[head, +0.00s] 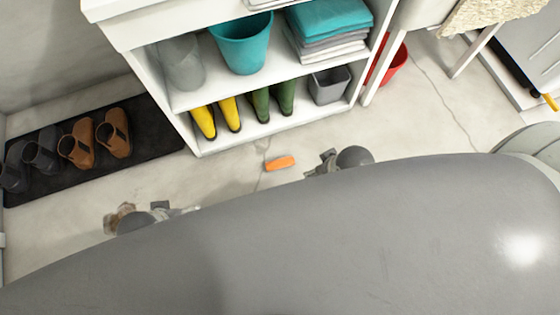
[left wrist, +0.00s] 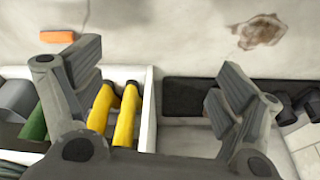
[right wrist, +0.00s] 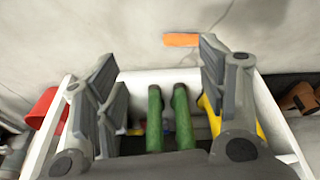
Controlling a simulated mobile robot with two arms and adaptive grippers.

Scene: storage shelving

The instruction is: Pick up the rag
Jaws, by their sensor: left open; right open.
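A crumpled brown, stained-looking patch, which looks like the rag (head: 117,216), lies on the floor at lower left in the head view, beside my left gripper (head: 165,209). The patch also shows in the left wrist view (left wrist: 258,31), at the upper right, apart from the fingers. My left gripper (left wrist: 160,75) is open with nothing between its fingers. My right gripper (head: 324,163) is near the small orange block (head: 280,163) on the floor. In the right wrist view my right gripper (right wrist: 156,70) is open and empty. My own body hides the nearer floor.
A white shelf (head: 205,98) holds a teal bucket (head: 243,43), folded towels (head: 325,28), yellow boots (head: 204,122), green boots (head: 262,104) and a grey bin (head: 329,85). A dark mat (head: 165,125) with shoes lies left. A red bucket (head: 397,65) stands right. Floor before the shelf is mostly clear.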

